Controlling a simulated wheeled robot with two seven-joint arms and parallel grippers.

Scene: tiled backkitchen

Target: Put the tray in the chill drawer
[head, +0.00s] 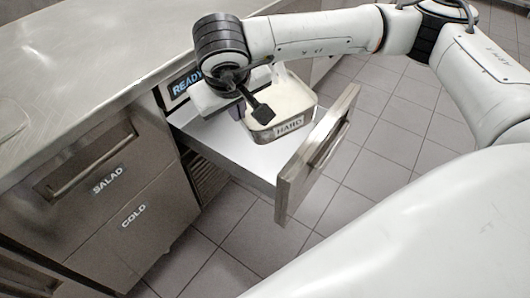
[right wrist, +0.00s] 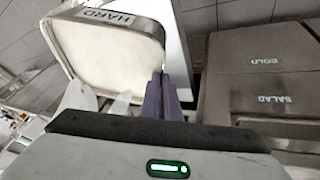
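The tray (head: 292,127) is a metal pan with pale contents and a HARD label. It is over or in the pulled-out drawer (head: 228,148); I cannot tell whether it rests on the drawer's floor. The drawer front (head: 311,160) faces away, so no label on it shows. My right gripper (head: 240,108) is at the tray's counter-side edge. In the right wrist view its dark purple fingers (right wrist: 163,98) are close together at the wall of the tray (right wrist: 98,62), seemingly pinching it. My left gripper is out of view.
Shut fronts marked SALAD (head: 90,170) and COLD (head: 150,222) are left of the open drawer. A READY panel (head: 184,84) is above it. The steel counter (head: 90,60) is bare where seen. The tiled floor (head: 235,240) is clear.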

